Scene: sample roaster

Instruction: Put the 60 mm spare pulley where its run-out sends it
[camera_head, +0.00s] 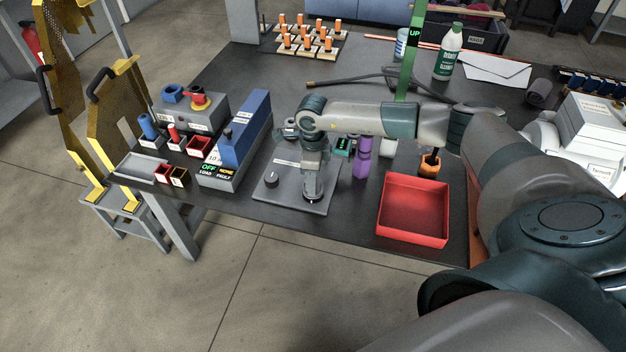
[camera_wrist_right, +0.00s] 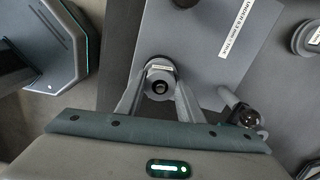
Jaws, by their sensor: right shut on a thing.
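My right gripper (camera_head: 313,196) points down at the right part of a grey plate (camera_head: 292,194) on the dark bench. In the right wrist view its two fingers (camera_wrist_right: 160,102) are shut on a small grey round pulley (camera_wrist_right: 160,80) with a dark centre. The pulley is over or on the plate (camera_wrist_right: 205,45); I cannot tell whether it touches. A small green display unit (camera_head: 342,147) stands behind the gripper. My left gripper is not in view.
An open, empty red tray (camera_head: 412,210) sits at the front right, beside a purple block (camera_head: 362,157). A grey round part (camera_head: 290,128) stands behind my right arm. A blue-and-grey OFF/NONE unit (camera_head: 240,140) and small red boxes (camera_head: 199,145) are left. Peg racks stand at the back.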

